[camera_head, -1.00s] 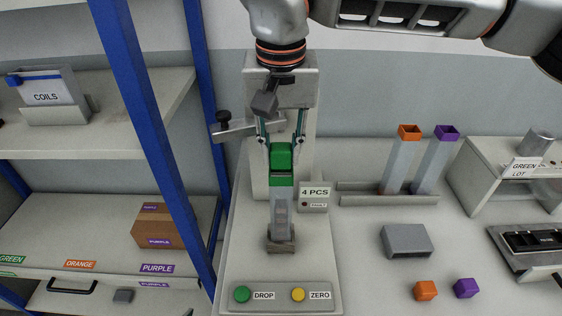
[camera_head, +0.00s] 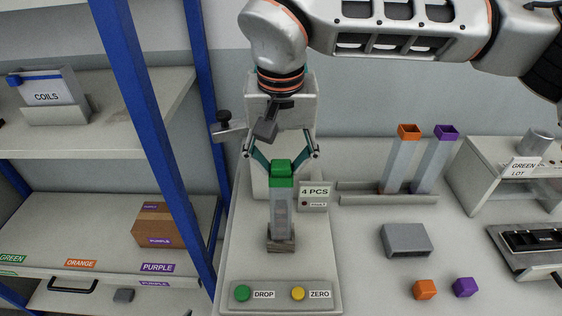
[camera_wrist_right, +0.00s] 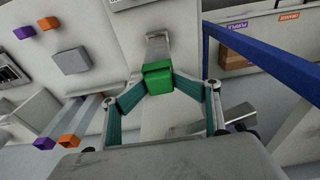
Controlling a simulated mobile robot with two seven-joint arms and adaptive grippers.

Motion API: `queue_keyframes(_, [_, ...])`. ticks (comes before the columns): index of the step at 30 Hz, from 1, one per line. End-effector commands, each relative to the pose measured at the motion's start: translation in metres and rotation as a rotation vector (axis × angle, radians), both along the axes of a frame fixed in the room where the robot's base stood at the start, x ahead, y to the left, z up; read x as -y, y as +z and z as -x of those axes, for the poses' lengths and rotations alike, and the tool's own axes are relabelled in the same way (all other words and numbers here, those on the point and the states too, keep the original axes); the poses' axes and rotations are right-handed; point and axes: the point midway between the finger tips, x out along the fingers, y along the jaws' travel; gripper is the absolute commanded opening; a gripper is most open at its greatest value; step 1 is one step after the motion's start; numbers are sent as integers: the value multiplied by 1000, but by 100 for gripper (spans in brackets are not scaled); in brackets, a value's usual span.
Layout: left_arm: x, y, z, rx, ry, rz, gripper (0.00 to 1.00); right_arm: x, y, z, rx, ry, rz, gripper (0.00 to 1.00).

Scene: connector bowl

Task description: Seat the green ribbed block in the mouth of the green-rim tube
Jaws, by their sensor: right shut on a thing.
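The green ribbed block (camera_head: 281,168) is at the mouth of the green-rim tube (camera_head: 282,208), with its upper part standing above the rim. How deep it sits inside cannot be told. The clear tube stands upright in a small grey holder on the station. My right gripper (camera_head: 281,166) points down over the tube, shut on the block, its teal fingers angled in from both sides. In the right wrist view, the block (camera_wrist_right: 158,78) is between the fingertips, with the tube (camera_wrist_right: 157,46) extending beyond it. My left gripper is not in view.
An orange-rim tube (camera_head: 402,162) and a purple-rim tube (camera_head: 434,162) lean in a rack to the right. A grey box (camera_head: 406,240), an orange block (camera_head: 425,290) and a purple block (camera_head: 466,288) lie on the bench. A blue shelf post (camera_head: 152,150) stands left of the station.

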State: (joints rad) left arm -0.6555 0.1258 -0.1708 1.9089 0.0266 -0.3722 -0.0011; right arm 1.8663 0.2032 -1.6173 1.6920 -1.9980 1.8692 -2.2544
Motion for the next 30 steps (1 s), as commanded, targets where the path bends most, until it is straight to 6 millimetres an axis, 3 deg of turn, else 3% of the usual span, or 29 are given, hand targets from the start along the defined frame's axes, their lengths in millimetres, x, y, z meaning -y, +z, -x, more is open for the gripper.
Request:
queue_keyframes(8, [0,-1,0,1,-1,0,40,1,7,0,1,-1,3,42])
queue_keyframes(21, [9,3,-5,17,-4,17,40,0,92,9,6,-4,-1,42])
queue_keyframes(30, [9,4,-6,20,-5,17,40,0,119,13,3,-1,-1,42])
